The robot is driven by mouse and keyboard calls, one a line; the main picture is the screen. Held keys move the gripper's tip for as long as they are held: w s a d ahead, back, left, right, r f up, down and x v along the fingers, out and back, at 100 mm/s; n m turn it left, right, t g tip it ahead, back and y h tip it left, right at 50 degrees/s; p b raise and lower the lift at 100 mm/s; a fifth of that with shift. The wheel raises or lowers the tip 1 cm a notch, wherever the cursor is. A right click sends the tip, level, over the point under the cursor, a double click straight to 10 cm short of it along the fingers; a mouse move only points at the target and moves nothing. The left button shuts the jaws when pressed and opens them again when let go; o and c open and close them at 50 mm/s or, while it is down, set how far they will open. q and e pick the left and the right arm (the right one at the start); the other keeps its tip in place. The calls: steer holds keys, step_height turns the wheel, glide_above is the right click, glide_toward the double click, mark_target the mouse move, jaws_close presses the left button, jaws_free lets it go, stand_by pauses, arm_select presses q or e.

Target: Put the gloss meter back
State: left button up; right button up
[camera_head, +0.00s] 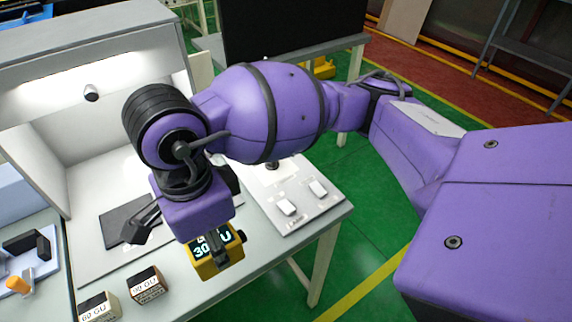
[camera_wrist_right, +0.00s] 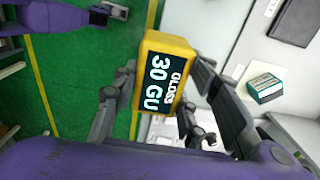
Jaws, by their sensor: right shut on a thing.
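The gloss meter (camera_head: 228,268) is a yellow box with a dark display; in the right wrist view (camera_wrist_right: 165,43) the display reads "GLOSS 30 GU". My right gripper (camera_head: 212,246) is shut on it, with a finger on each side in the right wrist view (camera_wrist_right: 158,105). In the head view the meter hangs below the gripper, over the front of the bench. Whether it touches the bench is unclear. At the top left of the right wrist view a purple arm ends in what looks like my left gripper (camera_wrist_right: 110,11); its jaw state is unclear.
Blocks marked 60 GU (camera_head: 99,307) and 80 GU (camera_head: 148,284) stand at the bench (camera_head: 215,300) front. A dark plate (camera_head: 118,222) lies in the lit booth. A pale panel with two white pieces (camera_head: 286,207) is right; a blue-grey holder (camera_head: 48,268) is left.

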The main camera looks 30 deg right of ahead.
steer(key=shift+w+d+f, duration=1.15)
steer(key=shift+w+f, duration=0.2)
steer(key=shift+f, duration=0.55)
steer(key=shift+w+d+f, duration=1.2)
steer(key=shift+w+f, duration=0.1)
steer(key=shift+f, duration=0.55)
steer(key=shift+w+d+f, duration=1.15)
steer(key=shift+w+f, duration=0.2)
steer(key=shift+f, duration=0.55)
steer(key=shift+f, duration=0.2)
steer(key=o, duration=1.3)
steer(key=shift+o, duration=0.2)
steer(key=shift+r, duration=0.2)
step_height(320, 180, up, 12)
